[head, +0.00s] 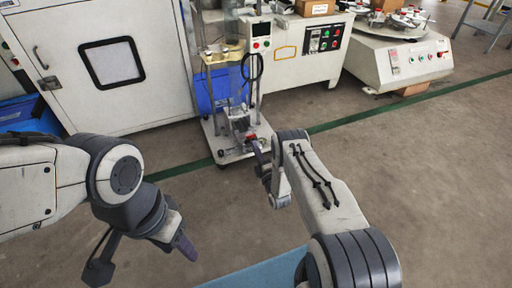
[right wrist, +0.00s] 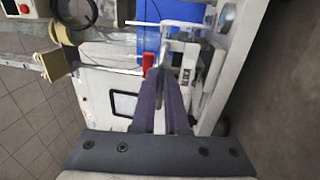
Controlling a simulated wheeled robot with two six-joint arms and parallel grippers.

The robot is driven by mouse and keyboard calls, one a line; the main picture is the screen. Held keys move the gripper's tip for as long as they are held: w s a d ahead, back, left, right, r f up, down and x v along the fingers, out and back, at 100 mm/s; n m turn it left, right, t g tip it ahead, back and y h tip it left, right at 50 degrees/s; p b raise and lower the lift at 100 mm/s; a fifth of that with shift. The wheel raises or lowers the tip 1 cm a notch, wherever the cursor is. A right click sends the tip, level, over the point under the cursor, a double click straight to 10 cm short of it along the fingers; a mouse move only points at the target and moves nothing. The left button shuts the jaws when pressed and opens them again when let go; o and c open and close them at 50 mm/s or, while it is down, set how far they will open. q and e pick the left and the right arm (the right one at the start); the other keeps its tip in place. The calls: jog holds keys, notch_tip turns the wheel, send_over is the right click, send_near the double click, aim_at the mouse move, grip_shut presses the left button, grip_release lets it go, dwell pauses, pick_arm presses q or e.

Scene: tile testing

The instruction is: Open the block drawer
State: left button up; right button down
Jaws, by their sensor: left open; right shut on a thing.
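The test stand (head: 231,150) stands ahead on a low pale base, with a small metal mechanism (head: 238,122) and a red part low at its front. This looks like the place of the block drawer, but its outline is unclear. My right gripper (head: 257,148) reaches this mechanism. In the right wrist view, its dark fingers (right wrist: 163,88) close around a thin grey metal piece (right wrist: 164,52), apparently the drawer's handle. The red part (right wrist: 148,62) is just left of the fingertips. My left gripper (head: 142,256) is open and empty over the floor, away from the stand.
A large white cabinet (head: 150,70) stands behind at left. A blue bin (head: 212,92) is behind the stand. A control cabinet (head: 310,50) and a round-table machine (head: 400,62) stand at right. The floor (head: 440,170) at right is clear, crossed by a green line.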

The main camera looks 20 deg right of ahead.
jog(key=c, duration=1.2)
grip_release()
jog(key=shift+a, duration=0.15)
jog(key=shift+c, duration=0.2)
jog(key=shift+d, duration=0.25)
jog(key=shift+s, duration=0.15)
jog(key=s+f+p, duration=0.2)
jog(key=s+p, duration=0.3)
jog(key=s, duration=0.5)
jog(key=shift+d+p, duration=0.15)
jog(key=shift+p, duration=0.15)
